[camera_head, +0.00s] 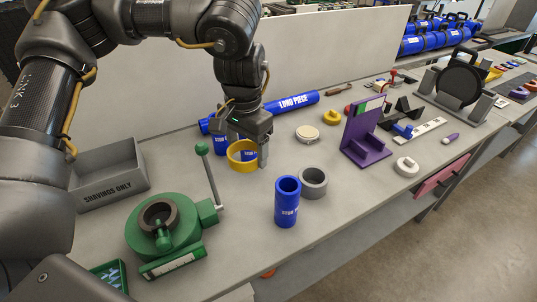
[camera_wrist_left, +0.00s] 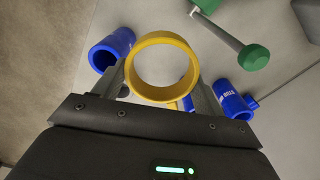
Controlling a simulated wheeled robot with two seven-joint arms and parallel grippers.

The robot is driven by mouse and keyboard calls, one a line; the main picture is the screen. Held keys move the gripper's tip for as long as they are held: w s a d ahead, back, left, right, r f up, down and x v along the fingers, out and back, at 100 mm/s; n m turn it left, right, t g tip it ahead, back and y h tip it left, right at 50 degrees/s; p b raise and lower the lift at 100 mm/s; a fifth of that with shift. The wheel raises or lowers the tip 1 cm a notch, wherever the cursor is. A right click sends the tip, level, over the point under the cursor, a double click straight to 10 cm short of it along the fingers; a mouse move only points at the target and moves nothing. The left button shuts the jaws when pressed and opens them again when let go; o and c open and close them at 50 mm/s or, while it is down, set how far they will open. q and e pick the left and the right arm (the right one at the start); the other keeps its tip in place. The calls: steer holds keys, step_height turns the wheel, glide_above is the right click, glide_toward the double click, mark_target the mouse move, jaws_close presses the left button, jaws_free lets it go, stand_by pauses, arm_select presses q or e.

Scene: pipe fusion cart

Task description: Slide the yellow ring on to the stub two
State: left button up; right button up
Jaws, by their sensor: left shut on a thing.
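The yellow ring (camera_head: 243,168) is held in my left gripper (camera_head: 250,148), above the bench at its back middle. In the left wrist view the ring (camera_wrist_left: 164,39) sits between the two fingers, its hole open and empty. One blue stub (camera_head: 287,205) stands upright on the bench, to the right of and nearer than the ring. Another blue stub (camera_head: 221,146) is behind the ring, partly hidden by it and the gripper. The left wrist view shows blue tubes at left (camera_wrist_left: 110,48) and right (camera_wrist_left: 232,100). The stub numbers are not readable. My right gripper is not in view.
A grey ring (camera_head: 313,183) lies behind the upright stub. A green clamp fixture (camera_head: 165,235) with an upright lever (camera_head: 210,175) stands at left. A blue long piece (camera_head: 290,103) lies behind; a purple stand (camera_head: 365,130) is at right.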

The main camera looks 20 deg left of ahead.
arm_select(q)
steer(key=d+m+p, duration=0.1)
steer(key=d+m, duration=0.2)
steer(key=m, duration=0.2)
steer(key=d+m+p, duration=0.1)
steer(key=d+m, duration=0.2)
steer(key=m, duration=0.3)
steer(key=d+m+p, duration=0.1)
steer(key=d+m, duration=0.2)
steer(key=m, duration=0.3)
steer(key=shift+w+d+r, duration=0.2)
steer(key=shift+w+d, duration=0.05)
steer(key=shift+d+f+m, duration=0.1)
steer(key=shift+d+m, duration=0.45)
steer(key=shift+m, duration=0.65)
steer(key=shift+f, duration=0.1)
